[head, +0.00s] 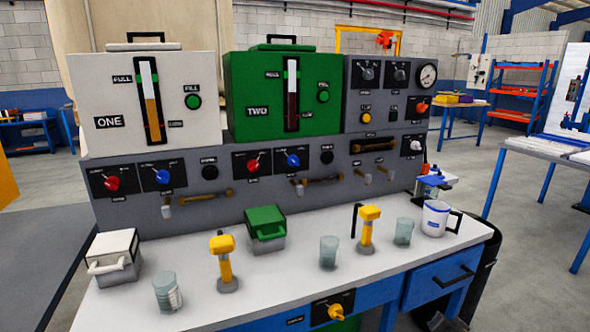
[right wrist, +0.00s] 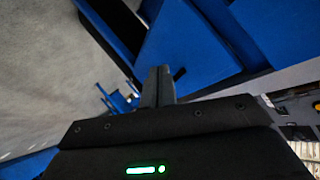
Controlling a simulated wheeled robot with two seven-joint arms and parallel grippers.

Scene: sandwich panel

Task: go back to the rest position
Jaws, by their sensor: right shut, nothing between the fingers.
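My right gripper (right wrist: 158,84) shows in the right wrist view, its two dark fingers together with nothing between them. It is apart from the blue panels in front of it. Neither gripper shows in the head view. In that view the bench (head: 283,286) carries a white machine (head: 92,92) marked ONE, a green machine (head: 256,100) marked TWO and a grey control panel (head: 372,122). My left gripper is out of view.
On the bench stand a white box (head: 115,253), a green box (head: 266,222), two yellow-handled tools (head: 224,262) (head: 367,228), several glass cups (head: 328,252) and a white mug (head: 435,217). Blue panels (right wrist: 190,45) lie close to the right gripper.

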